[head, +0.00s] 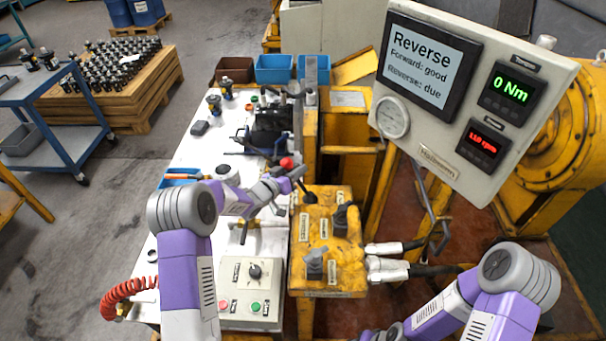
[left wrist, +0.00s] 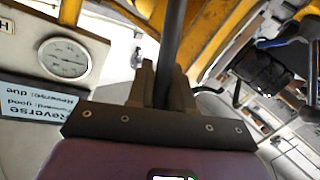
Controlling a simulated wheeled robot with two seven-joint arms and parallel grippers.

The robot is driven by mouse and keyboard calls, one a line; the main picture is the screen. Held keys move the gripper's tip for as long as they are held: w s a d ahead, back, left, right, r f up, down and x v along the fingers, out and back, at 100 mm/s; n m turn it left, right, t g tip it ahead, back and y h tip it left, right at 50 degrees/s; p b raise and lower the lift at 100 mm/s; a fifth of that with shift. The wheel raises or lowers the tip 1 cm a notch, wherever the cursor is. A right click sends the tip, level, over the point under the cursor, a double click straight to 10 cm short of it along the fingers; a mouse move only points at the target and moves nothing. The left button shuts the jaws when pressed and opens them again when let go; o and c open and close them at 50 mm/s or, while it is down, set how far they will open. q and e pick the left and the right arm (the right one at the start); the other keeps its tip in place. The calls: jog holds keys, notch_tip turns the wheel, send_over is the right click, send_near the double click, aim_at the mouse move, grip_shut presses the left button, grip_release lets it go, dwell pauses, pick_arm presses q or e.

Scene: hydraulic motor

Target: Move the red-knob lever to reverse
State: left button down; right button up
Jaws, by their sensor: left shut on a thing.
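The red knob (head: 286,162) shows at my left gripper (head: 288,178), above the far end of the yellow control box (head: 341,268). The lever's dark foot (head: 310,197) rises from that box and leans toward the gripper. In the left wrist view, the dark lever rod (left wrist: 173,45) stands between the fingers of my left gripper (left wrist: 162,85), which is shut on it. The knob is outside the wrist view. The display (head: 427,62) reads "Reverse", "Forward: good" and "Reverse: due". My right arm is at the lower right; its gripper is not visible.
Two more dark levers (head: 341,217) (head: 315,262) stand on the yellow box. A grey button panel (head: 252,292) is to its left. Hoses with pale fittings (head: 388,268) lie to its right. The white bench (head: 190,160) carries parts and a black motor (head: 271,125).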

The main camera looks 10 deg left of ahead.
pick_arm(q)
jog(key=shift+f, duration=0.15)
jog(key=c, duration=1.1)
grip_release()
jog(key=shift+a, duration=0.1)
jog(key=v, duration=0.7)
jog(key=shift+s+p, duration=0.3)
jog(key=shift+p, duration=0.05)
jog(key=shift+a, duration=0.1)
